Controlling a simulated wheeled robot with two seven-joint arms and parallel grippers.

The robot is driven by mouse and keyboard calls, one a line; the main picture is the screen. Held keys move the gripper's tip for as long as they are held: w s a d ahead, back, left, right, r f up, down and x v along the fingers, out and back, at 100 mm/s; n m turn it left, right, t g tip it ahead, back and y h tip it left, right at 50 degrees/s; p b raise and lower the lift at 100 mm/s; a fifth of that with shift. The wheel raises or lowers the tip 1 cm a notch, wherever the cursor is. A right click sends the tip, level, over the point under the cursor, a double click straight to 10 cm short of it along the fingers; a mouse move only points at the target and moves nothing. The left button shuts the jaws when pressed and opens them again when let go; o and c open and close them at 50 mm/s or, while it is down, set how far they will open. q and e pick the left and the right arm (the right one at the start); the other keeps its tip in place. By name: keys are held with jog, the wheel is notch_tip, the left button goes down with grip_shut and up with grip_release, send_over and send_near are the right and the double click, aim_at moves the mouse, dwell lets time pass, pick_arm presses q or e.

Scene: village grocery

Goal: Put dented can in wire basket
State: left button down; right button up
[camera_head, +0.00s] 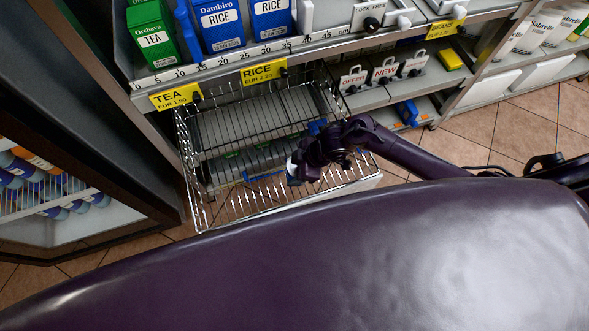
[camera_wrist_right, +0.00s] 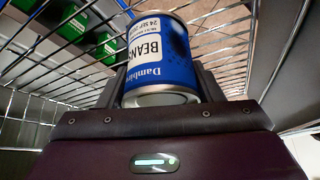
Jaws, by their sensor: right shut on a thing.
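My right gripper (camera_head: 299,170) is inside or just over the wire basket (camera_head: 208,212), near its right part, in the head view. In the right wrist view it is shut on a blue can of Dambiro beans (camera_wrist_right: 148,72), with one finger on each side. The can's label reads upside down, and a dark patch shows on its side; I cannot clearly make out a dent. Basket wires (camera_wrist_right: 40,75) surround the can in that view. The can is mostly hidden in the head view. My left gripper is not in view.
A shelf (camera_head: 225,62) with tea and rice boxes stands behind the basket, with yellow price tags (camera_head: 264,72) on its edge. Lower shelves hold white OFFER and NEW signs (camera_head: 384,74). A cooler with bottles (camera_head: 40,180) is at left. The basket's middle looks empty.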

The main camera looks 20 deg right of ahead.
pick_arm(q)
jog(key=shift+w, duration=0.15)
pick_arm(e)
jog(key=shift+f, duration=0.25)
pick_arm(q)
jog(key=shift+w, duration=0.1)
pick_arm(e)
jog(key=shift+f, duration=0.15)
jog(key=o, duration=1.1)
jog(key=shift+o, duration=0.2)
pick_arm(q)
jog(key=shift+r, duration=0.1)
pick_arm(e)
jog(key=shift+r, duration=0.3)
pick_arm(q)
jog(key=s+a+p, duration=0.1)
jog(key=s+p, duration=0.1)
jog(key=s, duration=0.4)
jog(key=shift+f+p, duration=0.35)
jog(key=shift+p, duration=0.05)
pick_arm(e)
jog(key=v, duration=1.1)
jog(key=shift+d+r, duration=0.2)
jog(key=shift+r, duration=0.05)
